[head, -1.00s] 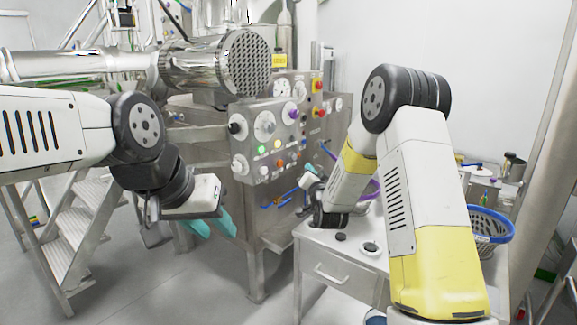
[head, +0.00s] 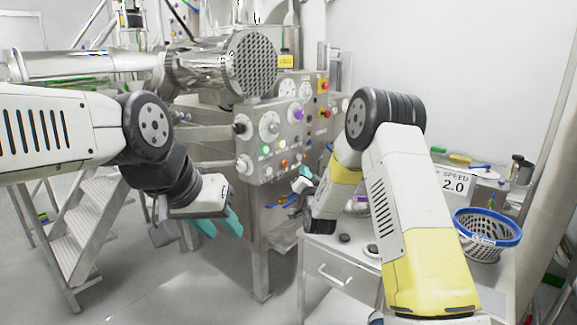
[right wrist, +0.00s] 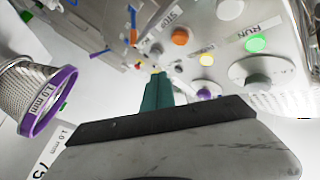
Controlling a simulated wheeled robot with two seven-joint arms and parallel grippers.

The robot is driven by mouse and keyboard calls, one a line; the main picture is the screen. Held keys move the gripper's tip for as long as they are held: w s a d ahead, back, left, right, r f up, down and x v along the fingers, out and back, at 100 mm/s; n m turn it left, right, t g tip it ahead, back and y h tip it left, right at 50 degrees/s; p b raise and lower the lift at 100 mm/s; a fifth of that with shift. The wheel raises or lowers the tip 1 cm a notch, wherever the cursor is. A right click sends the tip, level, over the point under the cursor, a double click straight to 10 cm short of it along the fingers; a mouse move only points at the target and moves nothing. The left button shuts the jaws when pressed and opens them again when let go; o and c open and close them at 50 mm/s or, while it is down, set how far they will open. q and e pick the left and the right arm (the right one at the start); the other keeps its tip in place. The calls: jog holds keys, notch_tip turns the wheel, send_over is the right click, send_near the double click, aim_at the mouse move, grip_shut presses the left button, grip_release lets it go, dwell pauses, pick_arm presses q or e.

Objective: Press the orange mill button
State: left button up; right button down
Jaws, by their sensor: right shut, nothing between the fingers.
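The orange button (head: 283,163) is low on the steel control panel, right of the lit green button (head: 266,149). In the right wrist view the orange button (right wrist: 180,36) is above and slightly right of my fingertips, with a gap that I cannot measure. The green button (right wrist: 256,44) there sits by a RUN label. My right gripper (head: 304,180) is in front of the panel's lower right; its teal fingers (right wrist: 157,84) are together and empty. My left gripper (head: 217,225) hangs left of the panel, its teal fingers apart and empty.
The panel has several other knobs and buttons, including a red one (head: 324,86). A perforated steel cylinder (head: 252,64) juts out above it. A blue-rimmed basket (head: 487,232) is right of my right arm. A purple-rimmed mesh sieve (right wrist: 45,105) is left of the right gripper.

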jog(key=shift+w+a, duration=0.75)
jog(key=shift+a, duration=0.25)
jog(key=shift+w+a, duration=0.7)
jog(key=shift+a, duration=0.35)
dwell(0.5)
jog(key=shift+w+a, duration=0.5)
jog(key=shift+a, duration=0.15)
dwell(0.8)
jog(key=shift+d, duration=0.1)
jog(key=shift+s+d, duration=0.55)
jog(key=shift+d, duration=0.1)
jog(key=shift+s+d, duration=0.75)
jog(key=shift+d, duration=0.25)
jog(key=shift+s+d, duration=0.7)
jog(key=shift+d, duration=0.3)
